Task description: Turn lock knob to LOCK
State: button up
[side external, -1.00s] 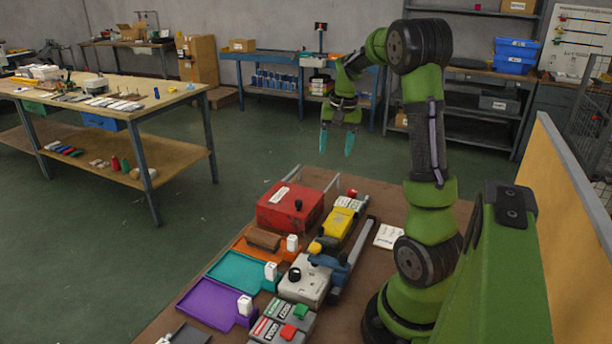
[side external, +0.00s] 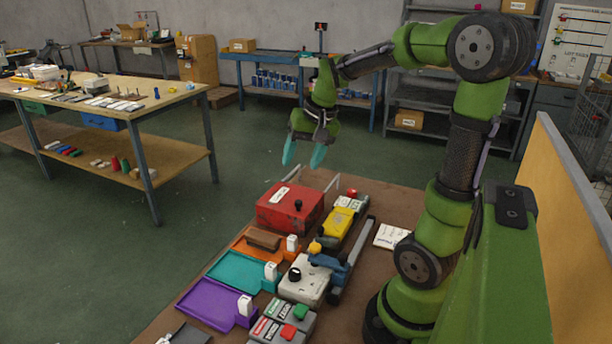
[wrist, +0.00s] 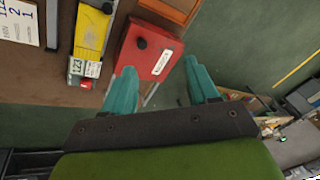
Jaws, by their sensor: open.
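My gripper (side external: 304,155) is open and empty, in the air above and behind the red box (side external: 280,212). The box has a small black knob (side external: 298,204) on top and a white label. In the wrist view the red box (wrist: 148,58), its black knob (wrist: 141,43) and the label lie beyond my fingertips (wrist: 160,66), apart from them. A white box (side external: 312,292) nearer the camera also bears a black knob (side external: 295,274). I cannot read the markings at either knob, so I cannot tell which is the lock knob or how it is set.
A yellow device (side external: 338,222) and a blue-grey arm-like part (side external: 352,252) stand right of the boxes. Orange (side external: 258,258), teal (side external: 232,270) and purple (side external: 205,303) trays lie left. A button panel (side external: 270,333) is at the front. Thin metal rails (side external: 322,178) rise behind the red box.

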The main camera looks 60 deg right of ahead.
jog(key=m+g, duration=0.4)
jog(key=m, duration=0.2)
send_over(352, 190)
notch_tip(352, 190, down, 3)
notch_tip(352, 190, down, 17)
jog(key=shift+s+a+r, duration=0.1)
jog(key=shift+r, duration=0.1)
jog(key=shift+c, duration=0.4)
jog(key=c, duration=1)
